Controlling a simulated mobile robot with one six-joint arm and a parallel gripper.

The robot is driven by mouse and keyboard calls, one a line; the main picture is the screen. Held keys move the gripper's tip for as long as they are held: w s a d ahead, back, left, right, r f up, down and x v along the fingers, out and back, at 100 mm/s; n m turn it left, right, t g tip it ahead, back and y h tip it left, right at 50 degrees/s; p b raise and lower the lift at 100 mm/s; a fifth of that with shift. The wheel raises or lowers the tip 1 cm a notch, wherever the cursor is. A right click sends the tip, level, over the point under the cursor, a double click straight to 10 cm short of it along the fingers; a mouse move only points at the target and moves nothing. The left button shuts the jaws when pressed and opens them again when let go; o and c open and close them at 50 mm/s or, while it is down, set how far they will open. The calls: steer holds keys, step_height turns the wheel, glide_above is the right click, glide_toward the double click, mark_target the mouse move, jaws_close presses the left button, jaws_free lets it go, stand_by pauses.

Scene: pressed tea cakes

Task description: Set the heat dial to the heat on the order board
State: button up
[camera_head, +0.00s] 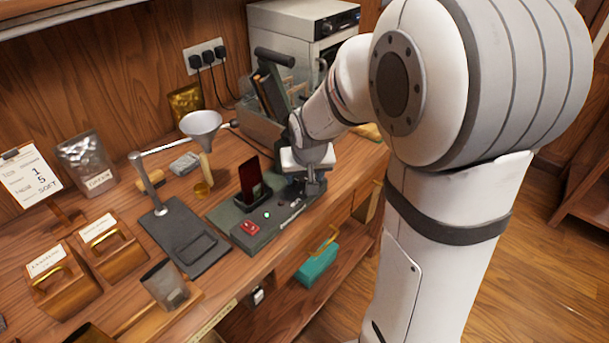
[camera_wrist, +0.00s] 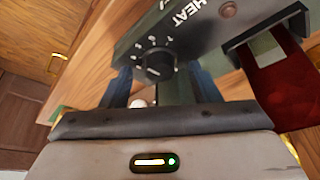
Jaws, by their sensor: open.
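The order board (camera_head: 30,180) stands at the far left in the head view; a large 1, a large 5 and "SOFT" show, but its smaller words are too small to read. The dark heat dial (camera_wrist: 160,66) sits on a dark panel (camera_wrist: 200,42) marked "HEAT" in the wrist view, with pale marks around it. I cannot tell its setting. My gripper (camera_wrist: 160,88) is open, with one finger on each side of the dial. I cannot tell whether they touch it. In the head view my gripper (camera_head: 307,184) hides the dial at the right end of the green machine (camera_head: 235,213).
Wooden boxes (camera_head: 110,252) are at left. The bench's front edge is close.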

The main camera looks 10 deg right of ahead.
steer(key=v, duration=0.7)
steer(key=shift+s, duration=0.15)
